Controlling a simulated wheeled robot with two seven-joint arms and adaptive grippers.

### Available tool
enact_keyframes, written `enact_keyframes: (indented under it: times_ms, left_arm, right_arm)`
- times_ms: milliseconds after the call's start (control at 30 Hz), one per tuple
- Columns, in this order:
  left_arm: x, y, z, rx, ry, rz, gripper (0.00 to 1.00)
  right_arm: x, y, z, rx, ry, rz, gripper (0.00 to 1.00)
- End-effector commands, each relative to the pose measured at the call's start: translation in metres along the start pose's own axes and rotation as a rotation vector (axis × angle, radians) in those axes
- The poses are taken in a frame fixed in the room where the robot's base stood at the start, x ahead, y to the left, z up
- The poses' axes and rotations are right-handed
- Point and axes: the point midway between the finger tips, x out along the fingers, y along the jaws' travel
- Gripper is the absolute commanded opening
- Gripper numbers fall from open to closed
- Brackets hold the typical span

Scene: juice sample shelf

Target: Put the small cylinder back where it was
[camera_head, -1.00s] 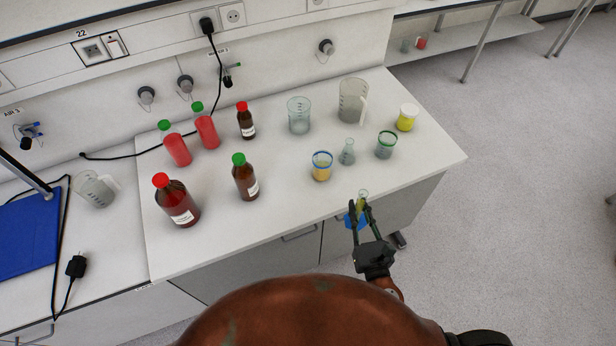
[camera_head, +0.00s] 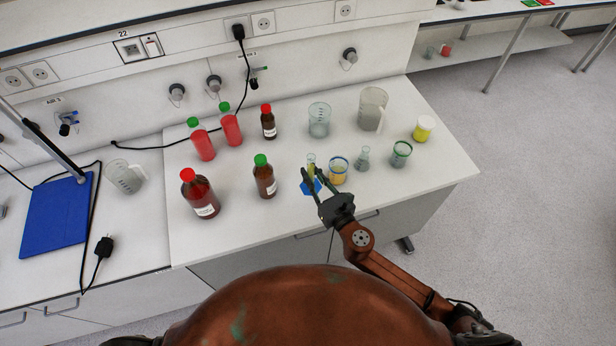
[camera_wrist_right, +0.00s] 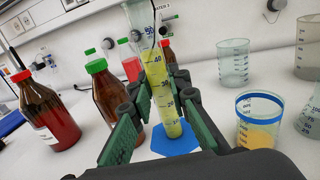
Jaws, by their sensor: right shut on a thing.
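The small cylinder is a clear graduated cylinder (camera_head: 311,162) with yellow liquid and a blue hexagonal base (camera_head: 306,188). My right gripper (camera_head: 312,182) is shut on it, between the green-capped brown bottle and the blue-rimmed beaker. In the right wrist view the cylinder (camera_wrist_right: 158,75) stands nearly upright, slightly tilted in the picture, between the green finger pads. Its blue base (camera_wrist_right: 175,140) shows beyond the fingers, at or just above the counter; I cannot tell if it touches. My left gripper is not in view.
The blue-rimmed beaker (camera_head: 338,172) with orange liquid is close on the right. A small flask (camera_head: 363,160) and green-rimmed beaker (camera_head: 401,154) stand further right. The green-capped brown bottle (camera_head: 264,178) is on the left. The counter front (camera_head: 250,226) is clear.

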Motion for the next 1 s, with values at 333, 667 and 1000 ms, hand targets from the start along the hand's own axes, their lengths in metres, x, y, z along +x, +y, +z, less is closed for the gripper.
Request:
enact_keyframes:
  times_ms: [333, 667, 1000]
  left_arm:
    - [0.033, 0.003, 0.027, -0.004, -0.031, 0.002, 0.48]
    - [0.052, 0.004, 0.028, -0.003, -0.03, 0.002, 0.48]
    - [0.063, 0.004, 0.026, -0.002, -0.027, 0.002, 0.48]
  right_arm:
    - [0.044, -0.016, -0.053, 0.002, -0.001, 0.0, 0.0]
    - [0.056, -0.021, -0.079, 0.004, 0.001, -0.002, 0.0]
    - [0.055, -0.02, -0.094, 0.002, 0.0, 0.0, 0.0]
